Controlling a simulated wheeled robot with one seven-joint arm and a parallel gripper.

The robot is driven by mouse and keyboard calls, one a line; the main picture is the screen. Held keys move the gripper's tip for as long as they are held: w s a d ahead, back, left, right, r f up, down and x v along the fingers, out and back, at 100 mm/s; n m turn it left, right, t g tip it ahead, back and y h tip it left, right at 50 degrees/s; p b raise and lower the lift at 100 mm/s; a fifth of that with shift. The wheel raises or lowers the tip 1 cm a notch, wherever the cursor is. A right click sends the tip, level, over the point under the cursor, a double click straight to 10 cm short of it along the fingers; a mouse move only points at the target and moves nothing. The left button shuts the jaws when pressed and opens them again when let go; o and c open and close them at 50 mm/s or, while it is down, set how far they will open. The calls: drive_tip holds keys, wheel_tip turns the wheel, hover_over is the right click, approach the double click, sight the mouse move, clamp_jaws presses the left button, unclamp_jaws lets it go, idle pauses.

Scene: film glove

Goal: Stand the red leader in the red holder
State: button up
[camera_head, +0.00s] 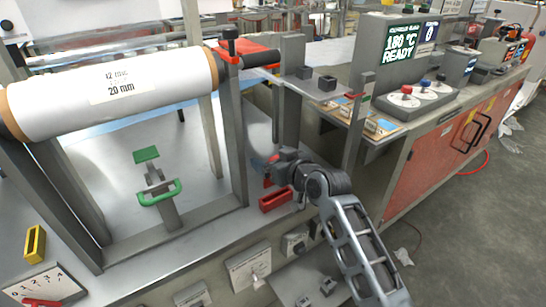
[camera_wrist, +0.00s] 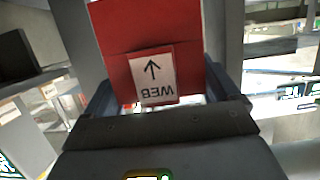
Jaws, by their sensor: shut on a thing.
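My gripper (camera_wrist: 165,105) is shut on the red leader (camera_wrist: 118,40), a flat red piece with a white label marked "WEB" and an arrow. The leader fills the top middle of the wrist view. In the head view my gripper (camera_head: 268,167) is beside the grey upright, and only a sliver of the leader (camera_head: 268,182) shows by the fingers. The red holder (camera_head: 275,201), a small open-topped red box, sits on the ledge just below my gripper. The leader's lower end is hard to make out, so I cannot tell whether it touches the holder.
Grey uprights (camera_head: 233,140) stand close to my gripper on the left. A large white film roll (camera_head: 115,92) lies across the frame. A yellow holder (camera_head: 35,243) and a dial (camera_head: 40,285) are at lower left. A control bench (camera_head: 425,100) is at right.

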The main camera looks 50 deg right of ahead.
drive_tip(key=shift+f+b, duration=1.1)
drive_tip(key=shift+f, duration=0.65)
drive_tip(key=shift+f+b, duration=1.55)
drive_tip(key=shift+f, duration=0.55)
idle(0.3)
drive_tip(key=o, duration=0.8)
drive_tip(key=shift+v, duration=3.95)
